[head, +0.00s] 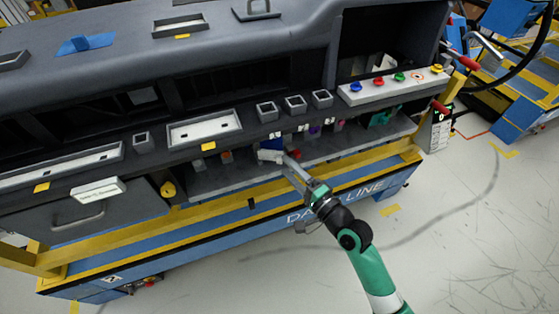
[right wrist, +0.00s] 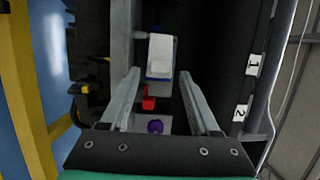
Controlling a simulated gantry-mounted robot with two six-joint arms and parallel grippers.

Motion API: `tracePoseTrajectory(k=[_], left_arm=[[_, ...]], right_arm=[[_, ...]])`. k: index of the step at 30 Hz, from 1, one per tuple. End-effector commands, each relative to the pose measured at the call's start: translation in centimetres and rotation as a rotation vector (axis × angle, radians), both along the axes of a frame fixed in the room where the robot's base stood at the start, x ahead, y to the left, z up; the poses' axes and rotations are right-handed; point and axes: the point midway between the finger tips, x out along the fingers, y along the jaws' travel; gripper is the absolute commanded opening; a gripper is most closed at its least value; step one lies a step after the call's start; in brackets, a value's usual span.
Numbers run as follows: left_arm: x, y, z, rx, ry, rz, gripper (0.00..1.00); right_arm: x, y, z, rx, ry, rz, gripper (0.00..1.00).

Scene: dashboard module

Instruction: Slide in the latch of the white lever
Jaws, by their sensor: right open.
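The white lever (head: 270,155) sits on a blue housing (head: 271,144) under the front edge of the dashboard. In the right wrist view the white lever (right wrist: 160,52) is a pale block with blue (right wrist: 158,77) around its near end. My right gripper (head: 287,159) is beside the lever in the head view. In the right wrist view its two fingers (right wrist: 159,72) are spread with nothing held, and the lever lies ahead, between the tips in the picture. I cannot tell if they touch it. A latch cannot be made out clearly. My left gripper is out of view.
A red part (right wrist: 148,97) and a purple knob (right wrist: 155,127) show between my fingers in the wrist view. The grey shelf (head: 235,181) and yellow rail (head: 225,208) run below the work area. A button panel (head: 394,84) is at the upper right.

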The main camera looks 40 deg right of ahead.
Motion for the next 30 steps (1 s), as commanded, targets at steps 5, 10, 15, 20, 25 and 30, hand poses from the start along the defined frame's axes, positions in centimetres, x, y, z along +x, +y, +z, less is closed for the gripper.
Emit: tracePoseTrajectory(k=[5,10,15,20,25,30], left_arm=[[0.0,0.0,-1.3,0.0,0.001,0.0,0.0],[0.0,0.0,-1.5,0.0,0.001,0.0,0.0],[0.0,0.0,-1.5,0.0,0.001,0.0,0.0],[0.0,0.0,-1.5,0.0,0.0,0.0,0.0],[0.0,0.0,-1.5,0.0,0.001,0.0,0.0],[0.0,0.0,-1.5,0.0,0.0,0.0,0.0]], right_arm=[[3.3,-0.4,-0.2,0.0,-0.002,0.001,0.62],[4.5,-0.5,-0.1,0.0,0.0,0.001,0.62],[4.6,-0.5,0.0,0.0,0.001,0.0,0.62],[4.6,-0.5,0.0,0.0,0.0,0.0,0.45],[4.6,-0.5,0.0,0.0,0.0,0.0,0.14],[4.6,-0.5,0.0,0.0,0.0,0.0,0.0]])
